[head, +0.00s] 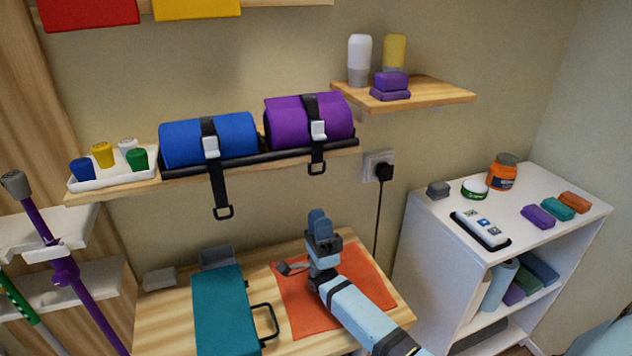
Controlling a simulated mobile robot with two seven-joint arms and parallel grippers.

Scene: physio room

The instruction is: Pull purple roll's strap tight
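The purple roll (283,124) lies on the wall shelf, right of the blue roll (181,146). A black strap (311,105) goes over it through a pale buckle (318,130). Nothing shows held. My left gripper is out of view.
Below is a wooden table with a teal case (222,312) and an orange cloth (368,277). A black plug and cable (384,172) are on the wall. A small shelf (437,91) with bottles is upper right. A white cabinet (420,240) stands right.

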